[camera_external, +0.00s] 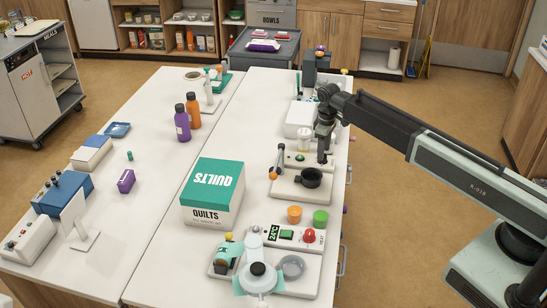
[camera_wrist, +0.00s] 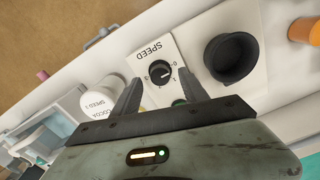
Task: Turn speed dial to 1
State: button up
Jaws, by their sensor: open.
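The speed dial (camera_wrist: 159,74) is a small round black knob on a white panel marked SPEED, upside down in the wrist view, with small numbers around it. A pale pointer line shows on the knob, toward its right side; I cannot tell surely which number it meets. My gripper (camera_wrist: 160,78) is open, its two dark fingers apart with the dial showing between their tips. I cannot tell whether they touch it. In the external view my gripper (camera_external: 323,157) points down at the white machine (camera_external: 298,190), and the dial cannot be made out there.
A black cup (camera_wrist: 231,57) sits on the machine beside the dial. A white jar labelled COCOA SPEED 1 (camera_wrist: 97,101) stands close to one finger.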

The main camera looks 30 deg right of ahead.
notch_tip(320, 180, down, 2)
jog(key=shift+f+b, duration=0.25)
jog(key=shift+b, duration=0.3)
jog(key=shift+r, duration=0.15)
jog(key=shift+c, duration=0.3)
grip_shut()
jog(key=shift+m, duration=0.4)
jog(key=m, duration=0.5)
jog(key=shift+m, duration=0.3)
jog(key=m, duration=0.5)
jog(key=shift+m, duration=0.3)
